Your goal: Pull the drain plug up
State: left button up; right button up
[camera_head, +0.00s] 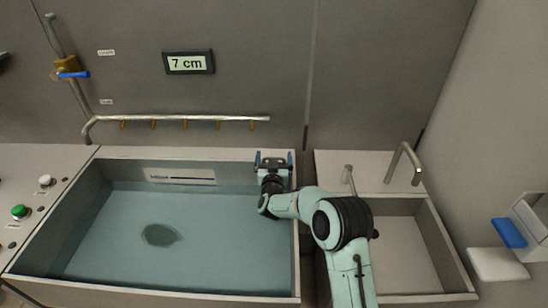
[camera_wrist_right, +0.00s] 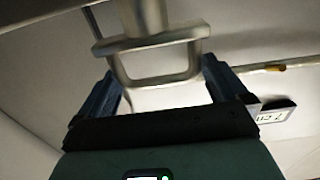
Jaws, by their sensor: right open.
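The drain plug appears to be the metal post with a squared loop handle (camera_wrist_right: 152,58) in the right wrist view. In the head view it is hidden or not distinguishable at my gripper. My right gripper (camera_head: 273,159) is at the back right corner of the water-filled basin (camera_head: 296,238). Its blue fingers are apart. In the right wrist view the gripper (camera_wrist_right: 163,88) has one finger on each side of the loop's lower part; I cannot tell whether either touches it. A dark oval patch (camera_head: 160,235) shows in the water. My left gripper is not in view.
A display (camera_head: 188,62) on the back wall reads 7 cm. A pipe with several nozzles (camera_head: 185,119) runs above the basin. A valve with a blue lever (camera_head: 72,74) is at left. An empty sink (camera_head: 440,238) with a faucet (camera_head: 404,162) lies right of my arm.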

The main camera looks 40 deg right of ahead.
jog(key=c, duration=1.2)
notch_tip(320, 180, up, 5)
jog(key=shift+w+f+p, duration=0.1)
jog(key=shift+f+p, duration=0.05)
jog(key=shift+p, duration=0.55)
jog(key=o, duration=1.2)
jog(key=shift+s+a+f, duration=0.15)
jog(key=shift+s+a, duration=0.25)
jog(key=shift+s, duration=0.1)
jog(key=b+v, duration=0.3)
jog(key=v, duration=0.9)
